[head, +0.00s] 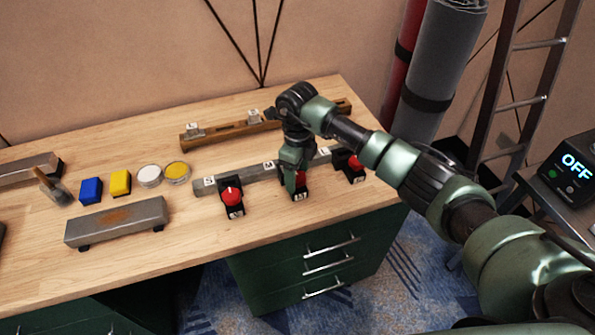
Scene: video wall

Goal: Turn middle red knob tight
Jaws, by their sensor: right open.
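Three red knobs on black bases stand in a row along a grey bar (240,177) on the wooden table. The left red knob (231,195) and the right red knob (355,162) show clearly. The middle red knob (301,180) is partly hidden by my right gripper (294,186). My right gripper points down over the middle knob and is open, with its fingers at the knob; I cannot tell whether they touch it. My left gripper is not in view.
A wooden rail (225,132) lies behind the knobs. To the left are a blue block (91,190), a yellow block (121,183), two round tins and a grey metal bar (118,222). A ladder (520,100) and rolled mats (437,70) stand at the right.

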